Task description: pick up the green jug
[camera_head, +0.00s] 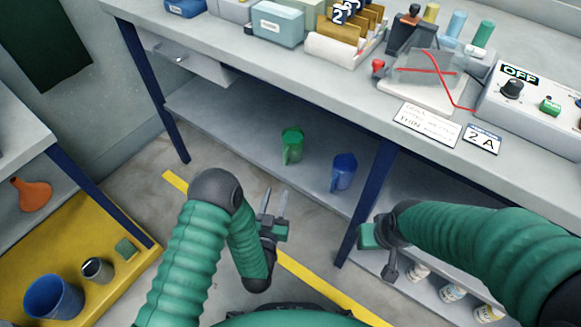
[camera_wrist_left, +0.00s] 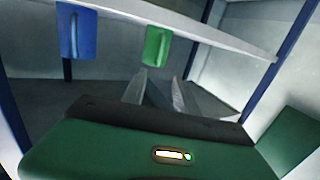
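The green jug (camera_head: 292,146) stands upright on the lower shelf of the bench, left of a blue jug (camera_head: 344,171). My left gripper (camera_head: 275,196) is open and empty, in front of the shelf and apart from the green jug. In the left wrist view the scene looks inverted. There the green jug (camera_wrist_left: 157,47) shows just beyond the two spread fingertips (camera_wrist_left: 159,76), and the blue jug (camera_wrist_left: 76,32) is to its left. My right gripper (camera_head: 389,262) is by the bench leg; its fingers do not show clearly.
The blue bench leg (camera_head: 367,200) stands right of the blue jug. Small jars (camera_head: 451,293) sit on a lower shelf at right. The benchtop (camera_head: 270,68) overhangs the jugs. A yellow tray (camera_head: 95,305) with a blue cup (camera_head: 52,297) is at left. The shelf left of the green jug is clear.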

